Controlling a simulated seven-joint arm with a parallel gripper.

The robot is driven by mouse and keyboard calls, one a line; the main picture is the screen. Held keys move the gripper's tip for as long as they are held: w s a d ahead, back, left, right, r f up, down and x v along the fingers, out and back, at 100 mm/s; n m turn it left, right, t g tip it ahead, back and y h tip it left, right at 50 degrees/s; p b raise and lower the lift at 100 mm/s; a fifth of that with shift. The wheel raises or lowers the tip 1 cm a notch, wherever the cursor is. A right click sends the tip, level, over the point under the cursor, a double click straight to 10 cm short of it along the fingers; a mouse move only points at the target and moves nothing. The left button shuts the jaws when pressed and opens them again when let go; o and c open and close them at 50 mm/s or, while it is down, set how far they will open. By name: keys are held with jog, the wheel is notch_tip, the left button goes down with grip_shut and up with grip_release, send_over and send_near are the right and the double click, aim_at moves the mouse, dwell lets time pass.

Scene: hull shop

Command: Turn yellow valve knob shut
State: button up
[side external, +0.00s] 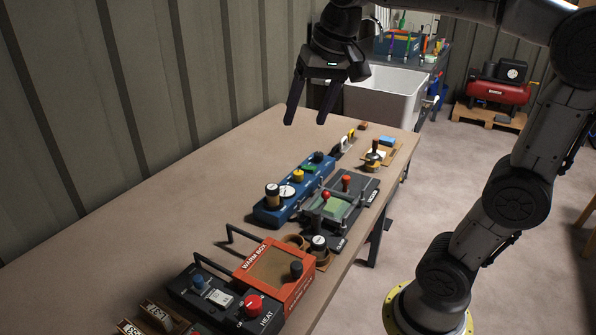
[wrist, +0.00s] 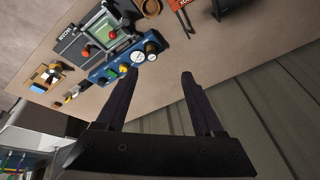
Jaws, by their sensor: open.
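The yellow valve knob (side external: 298,175) sits on a long blue panel (side external: 268,216) that lies on the bench. A gauge, a dark knob with a pale top and a green part share that panel. The yellow knob also shows small in the wrist view (wrist: 123,70), close beside my left finger as pictured. My gripper (side external: 304,122) is open and empty, raised above the bench near the panel's far end. Its fingers point down and touch nothing. The knob's exact setting is too small to read.
Right of the panel is a grey unit (side external: 345,186) with red-topped sticks. Nearer stand an orange-red warm box (side external: 270,248) and a dark heat box (side external: 208,283). A stamp-like tool (side external: 375,155) stands on a small board at the far end. The bench's left side (side external: 150,215) is clear.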

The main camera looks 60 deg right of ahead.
jog(key=w+d+m+g, duration=0.1)
jog(key=w+d+m, duration=0.1)
jog(key=w+d, duration=0.4)
jog(key=m+g, duration=0.3)
jog(key=m, duration=0.1)
send_over(298, 172)
notch_tip(298, 172, down, 16)
jog(key=shift+y, duration=0.4)
notch_tip(298, 172, down, 13)
jog(key=shift+a+f, duration=0.1)
grip_shut()
